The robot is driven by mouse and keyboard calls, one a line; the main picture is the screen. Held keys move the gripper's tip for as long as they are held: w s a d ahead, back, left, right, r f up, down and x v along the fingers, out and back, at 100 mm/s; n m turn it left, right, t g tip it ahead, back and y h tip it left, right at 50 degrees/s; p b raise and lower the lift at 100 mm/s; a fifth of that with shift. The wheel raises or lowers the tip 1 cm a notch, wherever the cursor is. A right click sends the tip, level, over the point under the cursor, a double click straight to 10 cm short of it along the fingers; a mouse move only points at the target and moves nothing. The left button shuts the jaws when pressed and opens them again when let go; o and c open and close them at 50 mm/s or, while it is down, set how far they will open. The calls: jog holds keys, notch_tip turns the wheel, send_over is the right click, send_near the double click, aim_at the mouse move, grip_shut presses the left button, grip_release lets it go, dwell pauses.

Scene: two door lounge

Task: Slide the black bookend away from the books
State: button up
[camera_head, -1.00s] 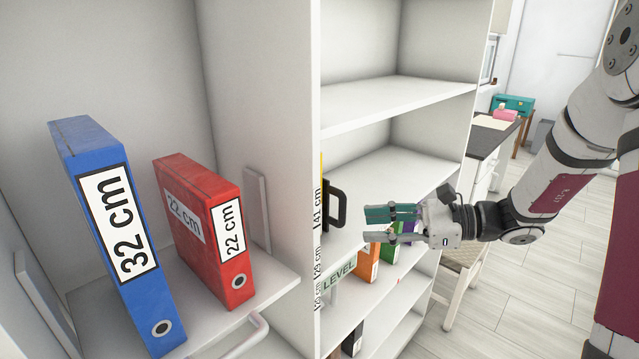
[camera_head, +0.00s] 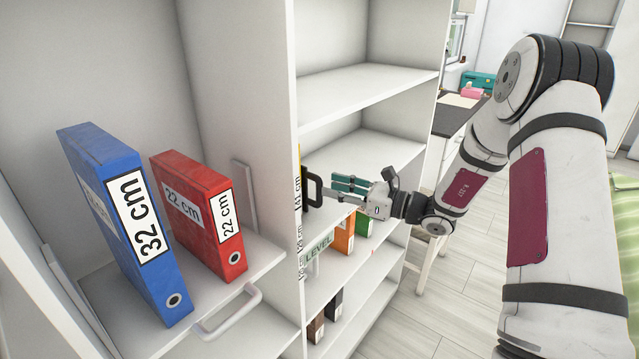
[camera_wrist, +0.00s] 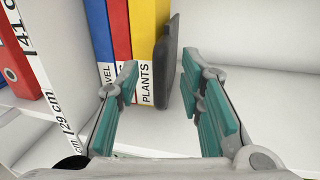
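The black bookend (camera_head: 312,188) stands on a middle shelf of the white bookcase, with a handle-like loop facing out. In the wrist view the bookend (camera_wrist: 167,62) is upright right beside the yellow book (camera_wrist: 146,35), the rightmost of a row with a red book (camera_wrist: 119,32) and a blue book (camera_wrist: 99,30). My gripper (camera_head: 341,190) is open and empty, close to the bookend's right in the head view. In the wrist view my gripper (camera_wrist: 160,72) has teal fingers apart, with the bookend seen between them. I see no clear contact.
The shelf (camera_wrist: 255,110) right of the bookend is clear. An upright panel (camera_head: 296,100) stands left of the books. Blue (camera_head: 130,220) and red (camera_head: 205,215) binders stand in the left compartment. Orange (camera_head: 344,235) and green (camera_head: 363,224) items stand on the shelf below.

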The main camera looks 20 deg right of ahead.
jog(key=shift+x, duration=2.5)
grip_shut()
